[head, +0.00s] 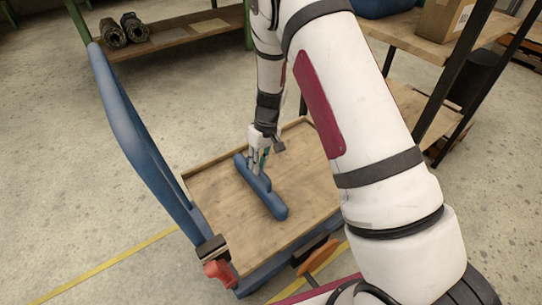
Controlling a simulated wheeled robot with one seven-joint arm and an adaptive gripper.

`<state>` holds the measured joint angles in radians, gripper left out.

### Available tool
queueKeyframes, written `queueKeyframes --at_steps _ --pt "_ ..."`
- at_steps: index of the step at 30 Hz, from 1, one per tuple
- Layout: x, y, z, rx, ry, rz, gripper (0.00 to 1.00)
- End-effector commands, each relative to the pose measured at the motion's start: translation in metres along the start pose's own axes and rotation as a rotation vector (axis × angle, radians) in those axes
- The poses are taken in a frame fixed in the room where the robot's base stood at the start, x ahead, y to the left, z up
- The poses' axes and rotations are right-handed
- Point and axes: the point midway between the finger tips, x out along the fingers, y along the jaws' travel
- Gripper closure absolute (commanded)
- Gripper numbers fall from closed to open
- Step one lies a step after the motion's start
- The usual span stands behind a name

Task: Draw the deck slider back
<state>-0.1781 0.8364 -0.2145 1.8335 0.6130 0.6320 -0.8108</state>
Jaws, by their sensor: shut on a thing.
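The deck slider is a blue bar with a raised rib (268,196), lying on the wooden deck (220,232) of a blue cart. It runs from the deck's middle toward its near right. My gripper (258,168) reaches down from above onto the slider's far end and is shut on it. The fingertips are small in the picture and partly hidden against the slider. My white arm covers the right part of the deck.
The cart's tall blue handle (135,130) rises at the left, with a red knob (218,272) at its foot. An orange disc (318,258) sits by the near edge. A shelf (185,32) stands behind left, and a wooden rack with a cardboard box (443,18) stands right.

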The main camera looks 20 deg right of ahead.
Motion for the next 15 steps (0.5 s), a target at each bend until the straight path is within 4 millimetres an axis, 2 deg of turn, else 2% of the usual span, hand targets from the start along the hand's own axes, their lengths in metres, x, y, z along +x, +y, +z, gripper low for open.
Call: queueKeyframes --at_steps 1,6,12,15 --pt "0.003 -0.019 0.001 -0.006 -0.003 -0.004 1.0" --pt "0.013 -0.071 0.001 -0.007 -0.004 -0.005 1.0" --pt "0.024 -0.125 0.002 -0.006 -0.005 -0.004 1.0" --pt "0.028 -0.146 0.002 -0.005 -0.004 -0.002 1.0"
